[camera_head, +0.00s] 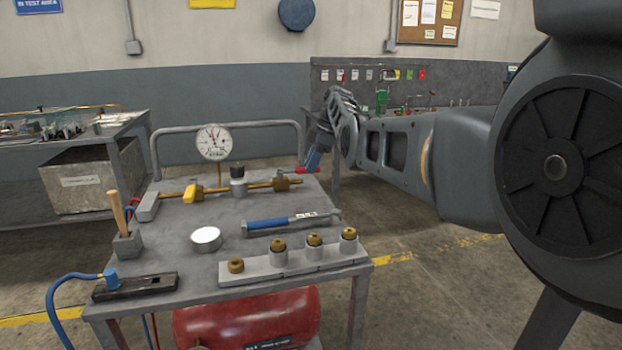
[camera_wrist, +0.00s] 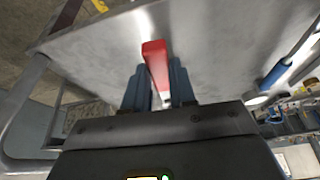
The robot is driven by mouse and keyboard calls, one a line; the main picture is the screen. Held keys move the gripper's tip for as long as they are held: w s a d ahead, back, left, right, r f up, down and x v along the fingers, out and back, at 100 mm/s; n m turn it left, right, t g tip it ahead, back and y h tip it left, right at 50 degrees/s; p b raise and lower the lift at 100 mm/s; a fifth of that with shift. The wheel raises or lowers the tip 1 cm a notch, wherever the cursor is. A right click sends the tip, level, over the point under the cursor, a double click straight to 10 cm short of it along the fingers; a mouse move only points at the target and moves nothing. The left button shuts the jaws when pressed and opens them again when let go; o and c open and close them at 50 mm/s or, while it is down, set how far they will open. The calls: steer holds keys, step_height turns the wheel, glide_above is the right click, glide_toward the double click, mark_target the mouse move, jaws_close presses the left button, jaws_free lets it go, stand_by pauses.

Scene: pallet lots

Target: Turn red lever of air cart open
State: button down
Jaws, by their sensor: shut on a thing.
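The air cart (camera_head: 340,275) is a grey table with a brass pipe line along its back. The red lever (camera_head: 307,170) is at the right end of that line, by a brass valve (camera_head: 281,184). My gripper (camera_head: 313,160) reaches it from the right, above the cart's back right corner. In the wrist view the red lever (camera_wrist: 155,62) stands between the two fingers of my gripper (camera_wrist: 158,85), which are shut on it. Its far end sticks out beyond the fingertips. The lever's joint with the valve is hard to see.
A rail (camera_head: 170,128) runs along the back. A red tank (camera_head: 250,320) sits below.

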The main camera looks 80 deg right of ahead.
steer(key=shift+w+d+n+b, duration=0.2)
steer(key=shift+d+n+b, duration=0.35)
steer(key=shift+b, duration=0.55)
steer(key=c, duration=0.9)
jaws_free()
steer(key=v, duration=0.7)
steer(key=shift+d+r, duration=0.15)
steer(key=shift+r, duration=0.25)
steer(key=shift+s, duration=0.1)
